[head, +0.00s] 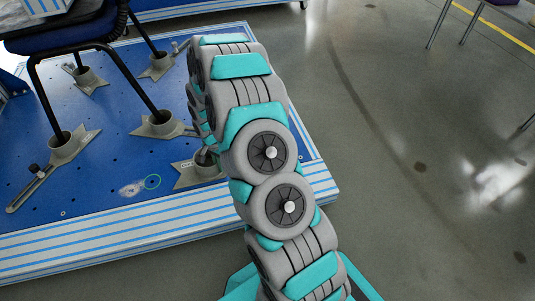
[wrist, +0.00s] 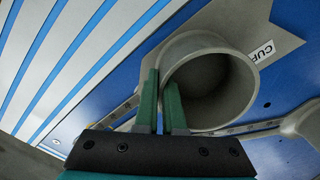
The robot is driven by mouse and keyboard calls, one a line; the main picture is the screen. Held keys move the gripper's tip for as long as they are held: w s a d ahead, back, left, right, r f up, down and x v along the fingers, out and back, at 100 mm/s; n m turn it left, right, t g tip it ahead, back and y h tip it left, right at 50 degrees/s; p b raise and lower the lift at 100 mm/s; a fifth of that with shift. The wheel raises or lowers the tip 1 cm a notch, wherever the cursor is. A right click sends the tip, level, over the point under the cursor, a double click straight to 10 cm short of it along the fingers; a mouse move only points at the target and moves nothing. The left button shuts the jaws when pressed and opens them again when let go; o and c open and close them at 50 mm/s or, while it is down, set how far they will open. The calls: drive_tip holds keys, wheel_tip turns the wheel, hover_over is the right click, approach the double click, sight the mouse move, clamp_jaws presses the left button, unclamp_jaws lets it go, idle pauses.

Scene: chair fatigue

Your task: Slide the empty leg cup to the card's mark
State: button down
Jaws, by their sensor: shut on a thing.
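The empty leg cup (wrist: 212,85) is a grey round cup on a pointed flat base, with a white label partly reading "CUP". In the head view its base (head: 188,178) shows on the blue board, left of my arm, which hides part of it. My gripper (wrist: 161,80) has its two green fingers on either side of the cup's near wall, shut on that wall. In the head view the gripper is mostly hidden by my arm. I see no card.
A chair (head: 42,95) stands on the board with its legs in other grey cups (head: 65,146). One of these cups (head: 160,124) is close behind the empty one. The striped board edge (head: 130,238) is in front.

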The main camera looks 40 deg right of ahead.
drive_tip(key=shift+s+d, duration=0.25)
drive_tip(key=shift+d, duration=0.4)
drive_tip(key=shift+s+d, duration=0.2)
drive_tip(key=shift+d, duration=0.45)
drive_tip(key=c, duration=1)
unclamp_jaws()
drive_tip(key=shift+c, duration=0.2)
drive_tip(key=shift+w+r+p, duration=0.1)
drive_tip(key=shift+r+p, duration=0.45)
drive_tip(key=shift+r, duration=2.45)
